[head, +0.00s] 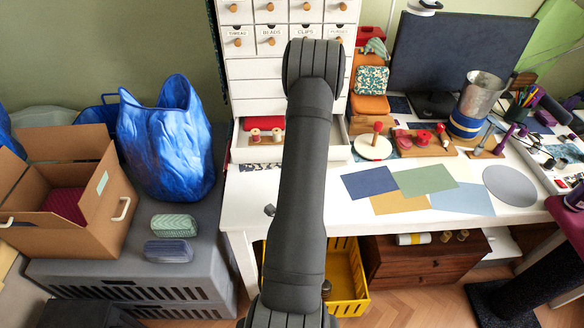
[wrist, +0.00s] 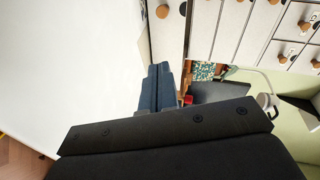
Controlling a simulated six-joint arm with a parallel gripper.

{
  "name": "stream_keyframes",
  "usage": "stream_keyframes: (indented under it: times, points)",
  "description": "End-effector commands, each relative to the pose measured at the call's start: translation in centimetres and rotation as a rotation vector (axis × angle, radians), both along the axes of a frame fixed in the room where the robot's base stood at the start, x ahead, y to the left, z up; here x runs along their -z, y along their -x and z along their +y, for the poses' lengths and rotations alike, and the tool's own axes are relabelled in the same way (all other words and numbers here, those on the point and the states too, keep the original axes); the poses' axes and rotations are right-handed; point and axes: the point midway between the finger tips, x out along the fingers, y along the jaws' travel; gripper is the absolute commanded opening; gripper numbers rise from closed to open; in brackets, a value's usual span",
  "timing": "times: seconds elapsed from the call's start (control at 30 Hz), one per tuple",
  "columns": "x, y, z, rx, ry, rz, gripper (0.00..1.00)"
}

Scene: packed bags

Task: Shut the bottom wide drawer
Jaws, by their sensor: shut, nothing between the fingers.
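The white drawer cabinet (head: 254,68) stands at the back of the desk. Its bottom wide drawer (head: 256,156) is pulled out towards the front, with red spools (head: 255,135) inside on the left. My arm crosses in front of the drawer's middle and hides that part. My gripper is hidden behind the arm in the head view. In the wrist view my gripper (wrist: 159,72) has its two blue-grey fingers together, with nothing between them. Round-knobbed cabinet drawers (wrist: 237,28) show at the top right there. I cannot tell whether the fingers touch the bottom drawer.
The white desk (head: 330,207) holds flat coloured sheets (head: 425,180), a round white stand (head: 373,147) and a metal canister (head: 473,105) right of the drawer. A blue bag (head: 168,140) and a cardboard box (head: 95,215) stand on the left. The desk directly before the drawer is mostly clear.

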Motion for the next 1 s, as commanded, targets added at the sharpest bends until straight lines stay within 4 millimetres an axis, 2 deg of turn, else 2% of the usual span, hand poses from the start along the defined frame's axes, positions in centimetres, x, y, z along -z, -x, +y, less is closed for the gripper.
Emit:
stream_keyframes:
  times: [0.1, 0.2, 0.37, 0.47, 0.83, 1.0]
  points:
    - [0.0, 1.6, 1.9, -0.011, -0.142, 0.019, 0.00]
    - [0.0, 2.3, 2.6, -0.013, -0.208, 0.029, 0.00]
    - [0.2, 1.8, 2.8, -0.013, -0.233, 0.031, 0.00]
    - [0.6, 0.4, 2.8, -0.013, -0.231, 0.029, 0.00]
    - [3.0, -7.0, 2.8, -0.012, -0.230, 0.030, 0.00]
    - [3.0, -9.6, 2.8, -0.012, -0.230, 0.029, 0.00]
